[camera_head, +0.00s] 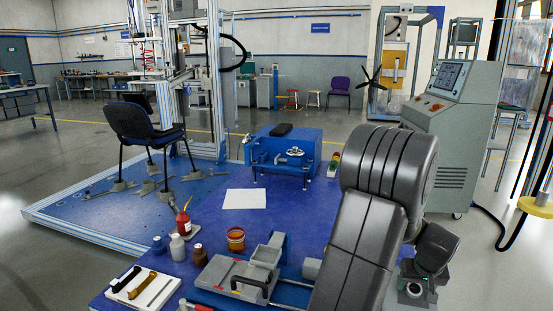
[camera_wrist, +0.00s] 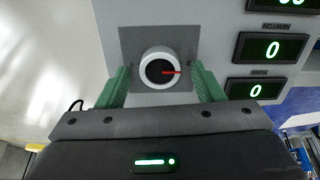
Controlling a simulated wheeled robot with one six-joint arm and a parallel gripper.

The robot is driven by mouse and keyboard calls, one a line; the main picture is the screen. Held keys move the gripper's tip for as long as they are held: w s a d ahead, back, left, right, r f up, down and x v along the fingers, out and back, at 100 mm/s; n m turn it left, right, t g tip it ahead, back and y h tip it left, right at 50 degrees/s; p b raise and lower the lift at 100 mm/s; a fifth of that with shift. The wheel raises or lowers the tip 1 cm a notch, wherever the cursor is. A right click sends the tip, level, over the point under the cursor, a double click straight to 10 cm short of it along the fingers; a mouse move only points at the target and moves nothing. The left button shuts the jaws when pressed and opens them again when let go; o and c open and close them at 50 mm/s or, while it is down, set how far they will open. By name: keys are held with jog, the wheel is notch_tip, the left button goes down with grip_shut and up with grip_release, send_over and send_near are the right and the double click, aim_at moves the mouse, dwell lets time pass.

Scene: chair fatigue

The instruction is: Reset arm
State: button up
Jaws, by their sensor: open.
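In the wrist view my gripper (camera_wrist: 164,82) is open, with one green finger on each side of a round knob. The knob (camera_wrist: 160,68) has a white rim, a dark centre and a red pointer line toward the right. Gaps show between the fingers and the knob; how far the tips are from the panel, I cannot tell. In the head view my grey arm fills the right foreground, and the fingers are not visible there.
The knob's square plate sits on a grey panel (camera_wrist: 215,20) with green displays (camera_wrist: 272,48). The head view shows a blue workbench (camera_head: 315,215) with bottles and tools, a chair (camera_head: 143,122) on a test platform, and a grey console (camera_head: 460,125) near my arm.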

jog(key=m+p, duration=0.1)
jog(key=m, duration=0.4)
jog(key=m+p, duration=0.1)
jog(key=m, duration=0.4)
jog(key=shift+s, duration=0.1)
jog(key=m+p, duration=0.1)
jog(key=m, duration=0.3)
jog(key=shift+d+m, duration=0.1)
jog(key=shift+m, duration=0.3)
jog(key=shift+f+m, duration=0.1)
jog(key=shift+m, duration=1.9)
jog(key=shift+s, duration=0.1)
